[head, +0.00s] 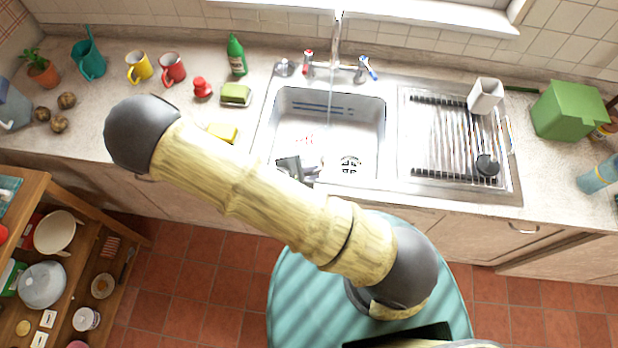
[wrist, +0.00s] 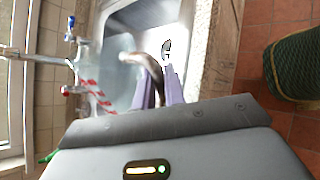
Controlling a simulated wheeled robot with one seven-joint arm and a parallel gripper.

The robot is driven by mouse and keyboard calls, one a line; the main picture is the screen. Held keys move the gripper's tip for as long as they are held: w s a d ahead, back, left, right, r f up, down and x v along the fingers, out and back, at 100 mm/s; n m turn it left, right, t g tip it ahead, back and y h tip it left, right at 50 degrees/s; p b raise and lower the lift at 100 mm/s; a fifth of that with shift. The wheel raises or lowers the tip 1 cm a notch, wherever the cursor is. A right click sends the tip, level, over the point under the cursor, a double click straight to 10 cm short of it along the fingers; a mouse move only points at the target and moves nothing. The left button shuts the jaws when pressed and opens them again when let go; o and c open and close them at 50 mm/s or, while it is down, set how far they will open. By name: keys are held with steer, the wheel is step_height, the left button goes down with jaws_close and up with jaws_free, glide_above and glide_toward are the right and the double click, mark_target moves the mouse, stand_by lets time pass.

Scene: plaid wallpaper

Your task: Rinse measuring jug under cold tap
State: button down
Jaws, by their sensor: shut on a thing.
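The measuring jug is clear with red markings (head: 303,139) and is held low in the left half of the sink basin (head: 365,105); its see-through walls are hard to make out from the head. In the wrist view the jug (wrist: 118,72) shows beyond my fingers. My gripper (head: 311,171) is at the basin's front edge, and its purple fingers (wrist: 160,84) are shut on the jug's curved handle. The tap (head: 337,45) has a red handle (head: 308,58) and a blue handle (head: 369,68). A faint stream seems to fall from the spout; whether it enters the jug is unclear.
The drain (head: 349,164) lies right of my fingers. The drying rack (head: 440,130) holds a white cup (head: 485,95) and a dark round item. A green sponge (head: 236,95), a green bottle (head: 236,55) and mugs stand left of the sink. My arm hides part of the front counter.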

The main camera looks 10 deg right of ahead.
mark_target(317, 153)
steer(key=shift+w+d+f, duration=0.3)
steer(key=shift+w+d, duration=0.15)
steer(key=shift+w, duration=0.7)
steer(key=shift+w+d+f, duration=0.25)
steer(key=shift+w+d, duration=0.25)
steer(key=shift+w, duration=0.65)
steer(key=shift+w+d+f, duration=0.3)
steer(key=shift+w+d, duration=0.15)
steer(key=shift+w, duration=0.7)
steer(key=shift+w+d+f, duration=0.15)
steer(key=shift+w+d, duration=0.2)
steer(key=shift+w, duration=0.2)
steer(key=shift+w+d+f, duration=0.15)
steer(key=shift+w+d, duration=0.15)
steer(key=shift+w, duration=0.25)
steer(key=shift+w+d+f+p, duration=0.15)
steer(key=shift+w+d+f, duration=0.05)
steer(key=shift+w, duration=0.4)
steer(key=shift+w+d+f+p, duration=0.15)
steer(key=shift+w, duration=0.4)
steer(key=w+d+f+b, duration=0.1)
steer(key=w+d+b, duration=0.1)
steer(key=w, duration=0.3)
steer(key=shift+w+d+f+b, duration=0.25)
steer(key=shift+w+b, duration=0.05)
steer(key=shift+b, duration=0.05)
steer(key=shift+s+d+b, duration=0.2)
steer(key=shift+d+b, duration=0.25)
steer(key=shift+b, duration=0.15)
steer(key=shift+a, duration=0.1)
